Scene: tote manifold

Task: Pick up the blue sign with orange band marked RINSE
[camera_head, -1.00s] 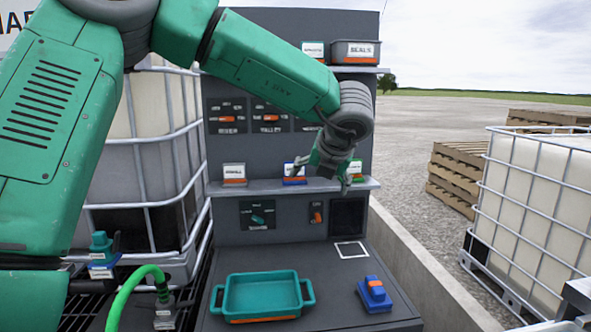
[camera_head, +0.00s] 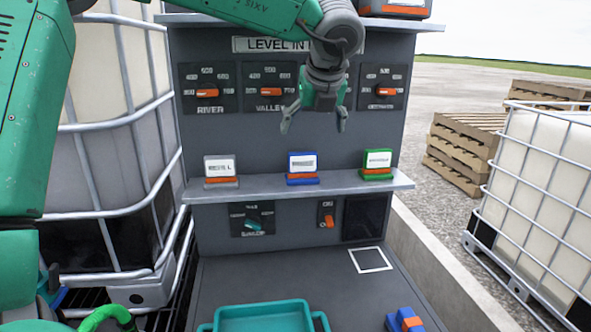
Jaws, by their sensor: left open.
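A blue sign with an orange band (camera_head: 302,168) stands upright on the grey shelf (camera_head: 340,184), between two other signs. Its white label is too small to read. My left gripper (camera_head: 313,124) is open and empty, pointing down above the shelf, just above and slightly right of the blue sign and apart from it. My right gripper is not in view.
A grey sign (camera_head: 220,170) stands left of the blue one and a green sign (camera_head: 377,164) right. Dials (camera_head: 270,90) line the panel behind. A teal tray (camera_head: 264,316) and a blue-and-orange block (camera_head: 405,320) sit on the lower deck.

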